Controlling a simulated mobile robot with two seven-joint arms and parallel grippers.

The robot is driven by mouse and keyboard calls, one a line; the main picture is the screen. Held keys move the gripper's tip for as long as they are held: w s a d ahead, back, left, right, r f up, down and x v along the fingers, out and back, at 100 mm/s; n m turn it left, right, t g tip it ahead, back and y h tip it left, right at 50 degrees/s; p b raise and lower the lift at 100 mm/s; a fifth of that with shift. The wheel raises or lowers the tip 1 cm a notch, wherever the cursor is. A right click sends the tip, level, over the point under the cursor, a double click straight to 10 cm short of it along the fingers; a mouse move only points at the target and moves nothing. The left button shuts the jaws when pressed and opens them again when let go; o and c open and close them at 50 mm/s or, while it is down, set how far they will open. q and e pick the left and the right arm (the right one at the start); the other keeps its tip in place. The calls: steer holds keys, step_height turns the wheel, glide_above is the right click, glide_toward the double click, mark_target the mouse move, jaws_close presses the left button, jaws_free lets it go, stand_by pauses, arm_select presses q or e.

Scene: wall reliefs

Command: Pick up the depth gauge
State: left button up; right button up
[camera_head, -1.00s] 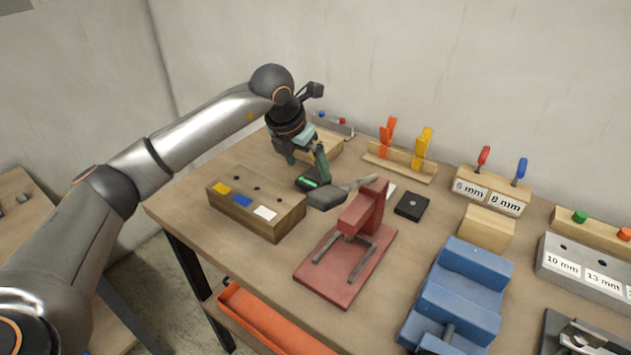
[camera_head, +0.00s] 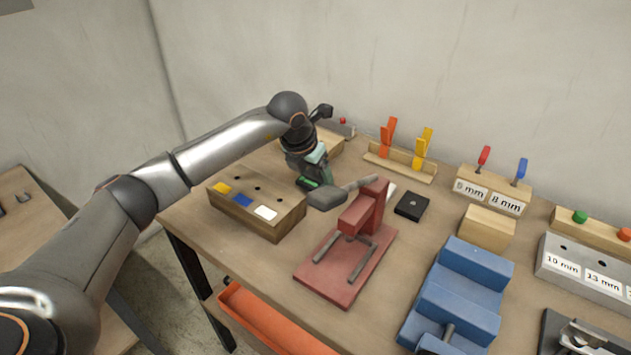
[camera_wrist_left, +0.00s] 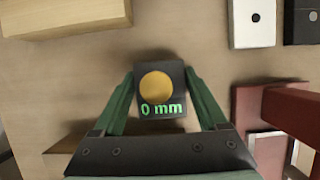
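The depth gauge (camera_wrist_left: 160,84) is a small dark block with a round yellow top and a green "0 mm" display. In the head view the gauge (camera_head: 307,183) sits on the bench between a wooden block and a red stand, partly covered by my gripper. My left gripper (camera_wrist_left: 160,72) points down over it, with one green finger on each side. Slim gaps seem to show between the fingers and the gauge, so the gripper looks open around it. In the head view my left gripper (camera_head: 314,172) is low over the bench. My right gripper is not in view.
A wooden block with coloured labels (camera_head: 240,213) stands left of the gauge. A red stand (camera_head: 365,212) with a grey part is close on the right. A black square piece (camera_head: 411,206) and a rack with orange and yellow tools (camera_head: 400,160) lie beyond.

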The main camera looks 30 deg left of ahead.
arm_select(q)
steer(key=shift+r, duration=0.1)
steer(key=c, duration=1.1)
steer(key=shift+r, duration=0.1)
